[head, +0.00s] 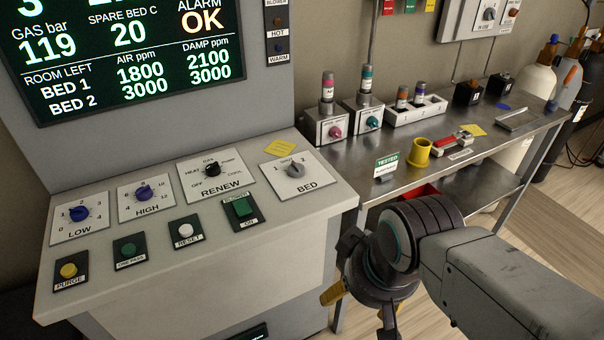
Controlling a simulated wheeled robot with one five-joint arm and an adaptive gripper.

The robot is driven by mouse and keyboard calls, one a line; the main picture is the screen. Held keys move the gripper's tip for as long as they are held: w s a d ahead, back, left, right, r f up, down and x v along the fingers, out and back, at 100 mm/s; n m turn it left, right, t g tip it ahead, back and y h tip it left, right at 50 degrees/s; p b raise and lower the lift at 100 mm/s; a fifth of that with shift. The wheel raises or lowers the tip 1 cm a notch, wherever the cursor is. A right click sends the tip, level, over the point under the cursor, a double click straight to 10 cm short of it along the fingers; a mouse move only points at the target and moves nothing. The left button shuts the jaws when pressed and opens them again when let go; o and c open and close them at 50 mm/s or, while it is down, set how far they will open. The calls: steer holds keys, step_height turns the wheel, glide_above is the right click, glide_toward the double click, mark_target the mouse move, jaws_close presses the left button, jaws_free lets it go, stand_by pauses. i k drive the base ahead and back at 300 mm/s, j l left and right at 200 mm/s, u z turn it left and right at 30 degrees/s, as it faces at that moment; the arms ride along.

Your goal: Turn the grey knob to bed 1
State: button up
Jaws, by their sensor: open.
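The grey knob (295,170) sits on a white plate labelled BED (313,187), at the right end of the console's sloped panel. Its pointer direction is too small to tell for sure. My gripper (358,312) is in front of the console's right side, lower than the panel and apart from the knob. Its fingers are spread open and empty, with a yellow pad on the left finger. Part of the gripper is cut off by the bottom edge.
Left of the BED plate are a black RENEW knob (212,169), a green switch (243,208), blue knobs (144,192) and push buttons (186,230). A screen (120,60) stands behind. A yellow note (280,148) lies behind the plate. A metal bench (440,150) with bottles stands right.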

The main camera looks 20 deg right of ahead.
mark_target(296, 170)
steer(key=i+l+u, duration=0.15)
steer(key=l+u, duration=0.25)
steer(key=i+l+u, duration=0.15)
steer(key=u, duration=0.25)
steer(key=l, duration=0.1)
